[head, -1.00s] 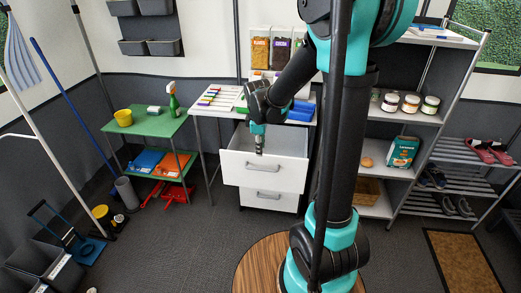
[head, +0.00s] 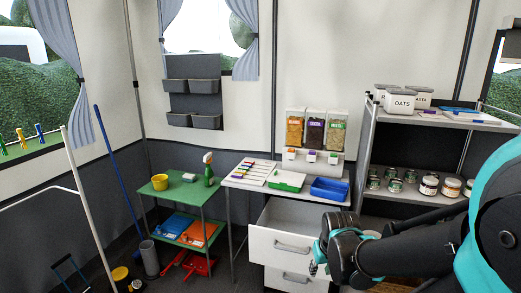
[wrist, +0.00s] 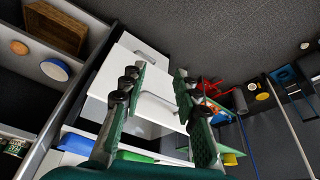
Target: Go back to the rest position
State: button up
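My gripper (wrist: 158,78) shows in the wrist view with its two green fingers spread apart and nothing between them. In the head view, my gripper (head: 314,267) is small and partly hidden by its own wrist, in front of the white drawer unit. The top drawer (head: 280,244) is pulled out and its visible inside looks empty. The lower drawer (head: 288,280) appears shut. In the wrist view, the drawer unit (wrist: 150,106) lies beyond the fingers; contact with it cannot be made out.
A metal shelf (head: 364,150) with jars stands right of the drawers. Left is a green table (head: 178,193) with a yellow cup (head: 159,182) and spray bottle (head: 208,169). A blue tray (head: 329,190) lies on the white worktop. Open floor shows in the wrist view (wrist: 225,40).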

jog(key=shift+s+d+f+m, duration=0.1)
jog(key=shift+s+f+m, duration=0.1)
jog(key=shift+s+m, duration=0.15)
jog(key=shift+s+d+f+m, duration=0.15)
jog(key=shift+s+m, duration=0.1)
jog(key=shift+s, duration=0.2)
dwell(0.6)
